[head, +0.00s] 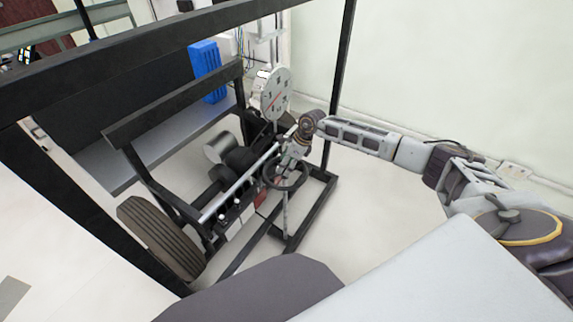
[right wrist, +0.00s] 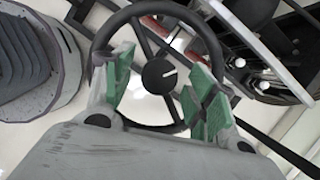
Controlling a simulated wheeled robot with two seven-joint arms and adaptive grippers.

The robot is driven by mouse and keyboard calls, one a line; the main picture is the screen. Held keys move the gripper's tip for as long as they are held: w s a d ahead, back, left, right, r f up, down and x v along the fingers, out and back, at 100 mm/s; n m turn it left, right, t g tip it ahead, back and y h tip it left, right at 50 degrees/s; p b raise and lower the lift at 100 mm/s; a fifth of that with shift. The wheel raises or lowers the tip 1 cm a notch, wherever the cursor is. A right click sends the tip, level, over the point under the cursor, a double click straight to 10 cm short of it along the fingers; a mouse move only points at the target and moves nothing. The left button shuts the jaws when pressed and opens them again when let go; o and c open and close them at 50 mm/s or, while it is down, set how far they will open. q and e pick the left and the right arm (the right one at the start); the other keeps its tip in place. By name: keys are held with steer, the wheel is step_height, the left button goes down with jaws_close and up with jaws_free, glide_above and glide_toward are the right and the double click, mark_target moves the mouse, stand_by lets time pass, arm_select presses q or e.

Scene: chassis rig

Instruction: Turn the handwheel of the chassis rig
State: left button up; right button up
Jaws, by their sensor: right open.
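The handwheel (head: 286,172) is a dark ring with spokes on the chassis rig (head: 172,142), a black frame. In the right wrist view the handwheel (right wrist: 160,75) fills the upper middle, with a round hub bearing a white mark. My right gripper (head: 285,158) is at the handwheel in the head view. In the right wrist view my right gripper (right wrist: 158,85) is open, its green-padded fingers apart on either side of the hub, overlapping the wheel in the picture. Whether the pads touch the wheel I cannot tell. My left gripper is not in view.
A tire (head: 162,238) stands at the rig's lower left. A round white dial (head: 276,93) is above the handwheel. A blue crate (head: 207,70) sits behind. Black frame bars run across the top and left. Floor shows to the right.

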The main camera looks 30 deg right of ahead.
jaws_close()
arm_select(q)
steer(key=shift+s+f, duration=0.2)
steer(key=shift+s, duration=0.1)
